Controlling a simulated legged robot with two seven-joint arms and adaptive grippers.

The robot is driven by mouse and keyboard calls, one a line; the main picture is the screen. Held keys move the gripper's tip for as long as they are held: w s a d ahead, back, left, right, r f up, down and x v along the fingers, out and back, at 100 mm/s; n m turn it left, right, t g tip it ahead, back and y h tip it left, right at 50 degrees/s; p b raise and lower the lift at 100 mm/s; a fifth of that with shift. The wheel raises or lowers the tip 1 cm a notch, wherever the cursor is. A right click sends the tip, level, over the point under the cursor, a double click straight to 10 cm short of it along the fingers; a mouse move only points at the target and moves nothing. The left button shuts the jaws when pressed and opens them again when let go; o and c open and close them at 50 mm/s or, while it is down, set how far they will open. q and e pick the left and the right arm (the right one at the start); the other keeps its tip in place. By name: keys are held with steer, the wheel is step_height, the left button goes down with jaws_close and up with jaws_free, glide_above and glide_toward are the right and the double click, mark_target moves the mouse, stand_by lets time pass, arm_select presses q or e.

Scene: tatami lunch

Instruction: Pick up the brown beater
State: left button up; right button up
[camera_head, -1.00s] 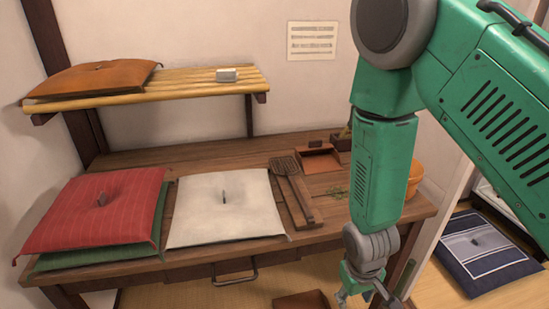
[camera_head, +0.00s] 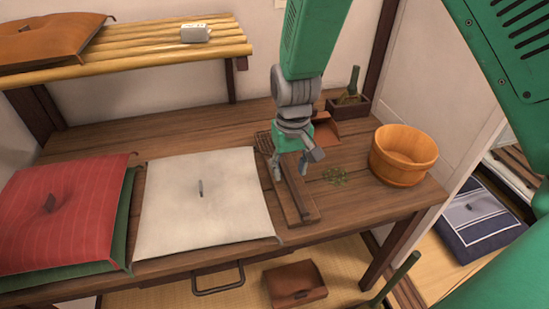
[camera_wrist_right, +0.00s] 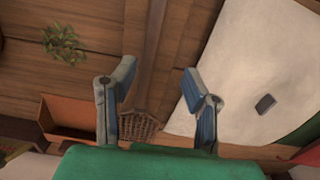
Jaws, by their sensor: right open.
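The brown beater (camera_head: 264,142) lies on the wooden table, to the right of the white cushion. Its woven head shows beside my right gripper (camera_head: 289,174), which covers part of the beater in the head view. The handle runs toward the table's front edge, along a dark wooden strip. In the right wrist view the woven head (camera_wrist_right: 139,126) shows between the fingers of my right gripper (camera_wrist_right: 159,72). The fingers are spread on either side of the beater, open and empty. I cannot tell their exact height above it. My left gripper is out of view.
The white cushion (camera_head: 205,205) lies left, with a red cushion (camera_head: 60,215) beyond. A slatted shelf (camera_head: 150,58) is at upper left.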

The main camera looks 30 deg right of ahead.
mark_target(294, 185)
steer(key=shift+d+f, duration=0.35)
steer(key=shift+f, duration=0.25)
steer(key=shift+d+f, duration=0.45)
steer(key=shift+d, duration=0.1)
steer(key=f, duration=0.1)
steer(key=f+b, duration=0.1)
steer(key=f, duration=0.2)
steer(key=shift+a+f+b, duration=0.2)
steer(key=shift+a+b, duration=0.1)
steer(key=shift+a, duration=0.3)
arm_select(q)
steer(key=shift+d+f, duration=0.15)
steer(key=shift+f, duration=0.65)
arm_select(e)
steer(key=shift+d, duration=0.1)
steer(key=shift+d, duration=0.2)
steer(key=c, duration=0.7)
steer(key=shift+d, duration=0.2)
jaws_close()
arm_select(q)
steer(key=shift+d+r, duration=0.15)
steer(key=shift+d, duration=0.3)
arm_select(e)
steer(key=shift+f, duration=0.1)
